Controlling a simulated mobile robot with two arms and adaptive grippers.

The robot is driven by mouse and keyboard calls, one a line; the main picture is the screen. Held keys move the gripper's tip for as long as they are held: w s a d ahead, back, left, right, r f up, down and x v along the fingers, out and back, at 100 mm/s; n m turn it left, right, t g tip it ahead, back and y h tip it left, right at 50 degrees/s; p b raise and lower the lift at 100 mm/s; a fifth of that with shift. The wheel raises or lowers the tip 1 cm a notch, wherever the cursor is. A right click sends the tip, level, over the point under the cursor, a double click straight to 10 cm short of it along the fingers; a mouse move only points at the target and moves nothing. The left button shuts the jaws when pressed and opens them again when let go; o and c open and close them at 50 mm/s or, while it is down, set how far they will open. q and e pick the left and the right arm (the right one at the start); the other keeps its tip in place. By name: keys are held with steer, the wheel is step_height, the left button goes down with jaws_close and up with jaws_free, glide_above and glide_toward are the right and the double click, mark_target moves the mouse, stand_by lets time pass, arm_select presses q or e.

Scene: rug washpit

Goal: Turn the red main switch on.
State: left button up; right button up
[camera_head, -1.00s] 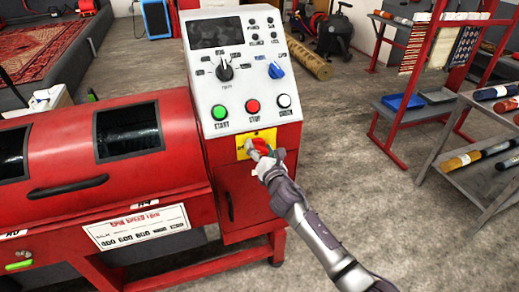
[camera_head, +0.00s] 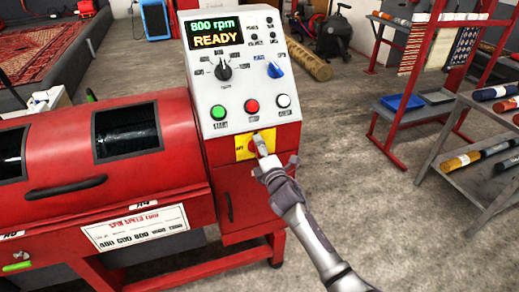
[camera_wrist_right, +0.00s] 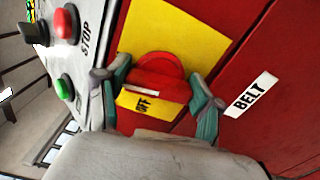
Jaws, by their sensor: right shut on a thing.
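The red main switch (camera_wrist_right: 158,80) sits on a yellow plate (camera_head: 243,147) low on the front of the red machine, and the wrist view shows the plate (camera_wrist_right: 175,32) with an "OFF" label. My right gripper (camera_head: 262,150) is at the switch, with one finger on each side of the red knob in the wrist view (camera_wrist_right: 158,92). It is shut on the knob. In the head view the gripper hides much of the switch. The display (camera_head: 214,32) above is lit and reads "800 rpm READY". My left gripper is not in view.
The grey panel carries a green START button (camera_head: 218,112), a red STOP button (camera_head: 252,106), a white button (camera_head: 284,101), a black knob (camera_head: 223,71) and a blue knob (camera_head: 275,70). A grey shelf (camera_head: 479,180) with rolls stands at the right. The floor between is clear.

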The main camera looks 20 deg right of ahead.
steer(key=shift+f+m, duration=0.15)
steer(key=shift+m, duration=0.65)
steer(key=o, duration=1.2)
steer(key=shift+c, duration=0.2)
steer(key=s, duration=1.2)
steer(key=shift+d, duration=0.25)
